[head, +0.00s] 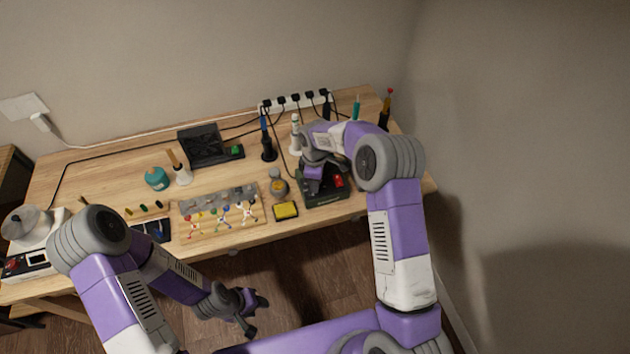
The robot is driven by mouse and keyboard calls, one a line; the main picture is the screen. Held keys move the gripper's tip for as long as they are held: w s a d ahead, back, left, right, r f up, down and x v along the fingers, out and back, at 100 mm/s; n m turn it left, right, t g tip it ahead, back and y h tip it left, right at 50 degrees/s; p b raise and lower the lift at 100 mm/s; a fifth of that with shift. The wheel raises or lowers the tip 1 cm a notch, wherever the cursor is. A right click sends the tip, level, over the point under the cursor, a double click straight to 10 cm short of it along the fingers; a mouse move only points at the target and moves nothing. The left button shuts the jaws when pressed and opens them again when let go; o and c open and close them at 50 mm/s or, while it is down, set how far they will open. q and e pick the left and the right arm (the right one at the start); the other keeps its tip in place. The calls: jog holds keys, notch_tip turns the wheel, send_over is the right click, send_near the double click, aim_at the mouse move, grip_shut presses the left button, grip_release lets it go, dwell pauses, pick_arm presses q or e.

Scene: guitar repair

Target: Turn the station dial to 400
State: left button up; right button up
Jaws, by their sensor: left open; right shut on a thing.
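The soldering station (327,199) is a dark box with a red switch (339,181) on the right part of the workbench. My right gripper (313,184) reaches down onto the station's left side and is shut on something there. The dial is hidden under my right gripper, so its setting cannot be read. My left gripper (256,312) is open and empty, low in front of the bench and away from the station.
The workbench (100,179) holds a wooden board (186,232) with coloured leads, a yellow sponge tray (285,211), a black fan unit (204,146) and a teal jar (157,179). A power strip (289,102) runs along the back. The floor before the bench is clear.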

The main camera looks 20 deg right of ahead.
jog(key=m, duration=1.2)
jog(key=shift+m, duration=0.4)
jog(key=m, duration=0.6)
jog(key=shift+p, duration=0.35)
jog(key=m+p, duration=0.1)
jog(key=m, duration=0.5)
jog(key=shift+m, duration=0.4)
jog(key=o, duration=1.1)
jog(key=shift+c, duration=0.2)
